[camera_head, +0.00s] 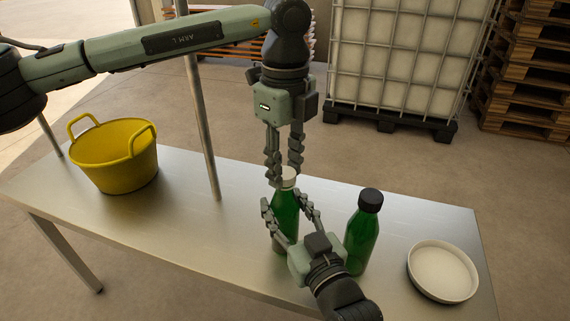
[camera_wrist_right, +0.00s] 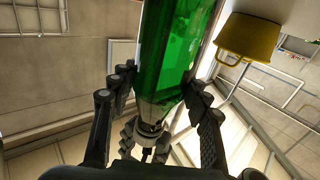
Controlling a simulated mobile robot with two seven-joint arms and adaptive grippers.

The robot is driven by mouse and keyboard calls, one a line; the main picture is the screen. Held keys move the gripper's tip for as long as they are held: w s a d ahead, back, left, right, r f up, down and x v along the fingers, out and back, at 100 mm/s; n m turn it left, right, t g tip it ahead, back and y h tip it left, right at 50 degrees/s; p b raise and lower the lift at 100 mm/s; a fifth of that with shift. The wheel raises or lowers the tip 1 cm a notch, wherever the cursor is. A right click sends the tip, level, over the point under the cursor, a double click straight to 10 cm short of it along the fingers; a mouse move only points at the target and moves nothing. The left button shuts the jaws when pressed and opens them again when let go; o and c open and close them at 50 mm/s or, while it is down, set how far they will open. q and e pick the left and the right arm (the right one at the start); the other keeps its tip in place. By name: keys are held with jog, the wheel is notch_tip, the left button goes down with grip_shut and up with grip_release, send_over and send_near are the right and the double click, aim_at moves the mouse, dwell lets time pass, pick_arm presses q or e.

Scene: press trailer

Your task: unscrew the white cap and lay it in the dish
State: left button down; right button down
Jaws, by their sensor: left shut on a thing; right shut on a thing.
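A green bottle (camera_head: 285,212) with a white cap (camera_head: 288,176) stands upright at the middle of the metal table. My left gripper (camera_head: 282,178) points down from above, its fingers shut on the white cap, which shows between them. My right gripper (camera_head: 290,218) reaches in from the front, its fingers shut around the bottle's body. The bottle's foot is partly hidden behind it. In the right wrist view the green bottle (camera_wrist_right: 172,55) lies between the right fingers (camera_wrist_right: 160,90). The white dish (camera_head: 443,270) at the table's right end is empty.
A second green bottle with a black cap (camera_head: 370,200) stands just right of my right gripper, between it and the dish. A yellow tub (camera_head: 115,165) stands at the left. A metal post (camera_head: 202,130) rises at the table's back edge.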

aim_at(285, 172)
pick_arm(q)
jog(key=shift+r, duration=0.25)
jog(key=shift+r, duration=0.85)
jog(key=shift+r, duration=2.05)
pick_arm(e)
jog(key=c, duration=0.6)
grip_release()
jog(key=shift+c, duration=0.2)
